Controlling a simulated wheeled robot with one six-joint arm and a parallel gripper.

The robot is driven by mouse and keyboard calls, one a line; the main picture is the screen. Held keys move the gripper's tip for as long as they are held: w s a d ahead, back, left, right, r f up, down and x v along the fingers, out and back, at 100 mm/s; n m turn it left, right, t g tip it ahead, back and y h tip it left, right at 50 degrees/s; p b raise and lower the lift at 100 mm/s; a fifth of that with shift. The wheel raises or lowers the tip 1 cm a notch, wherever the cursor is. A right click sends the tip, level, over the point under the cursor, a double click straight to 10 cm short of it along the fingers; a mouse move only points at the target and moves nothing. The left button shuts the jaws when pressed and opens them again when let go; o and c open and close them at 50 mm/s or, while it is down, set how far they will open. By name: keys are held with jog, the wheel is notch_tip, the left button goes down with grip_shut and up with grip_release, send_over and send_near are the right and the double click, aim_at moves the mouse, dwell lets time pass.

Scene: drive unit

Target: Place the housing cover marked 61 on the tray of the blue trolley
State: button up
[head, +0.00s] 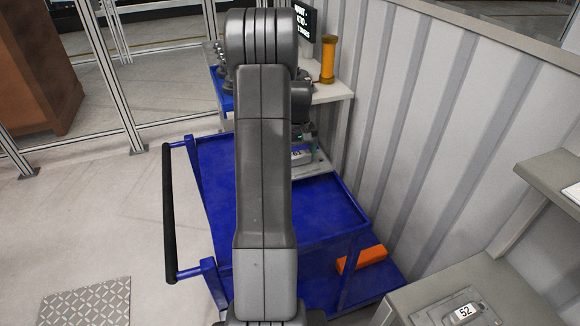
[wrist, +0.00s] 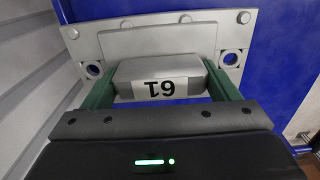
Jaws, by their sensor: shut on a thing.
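The housing cover marked 61 (wrist: 158,45) is a flat grey plate with corner holes and a raised block; its label reads upside down in the wrist view. My gripper (wrist: 158,86) is shut on that raised block, one green finger at each side. In the head view the cover (head: 318,168) shows at the far right part of the blue trolley's tray (head: 325,210), partly hidden behind my arm. Blue surface lies behind the cover in the wrist view. I cannot tell whether the cover touches the tray or hangs just above it.
A second cover marked 52 (head: 464,312) lies on a grey bench at lower right. An orange block (head: 362,259) lies on the trolley's lower shelf. A white table (head: 330,93) with an orange cylinder (head: 328,60) stands behind. A ribbed wall (head: 430,130) runs along the right. The tray's near part is clear.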

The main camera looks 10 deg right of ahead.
jog(key=shift+f, duration=2.4)
jog(key=o, duration=1.3)
notch_tip(320, 180, up, 12)
jog(key=shift+r+b, duration=0.15)
jog(key=shift+b, duration=0.15)
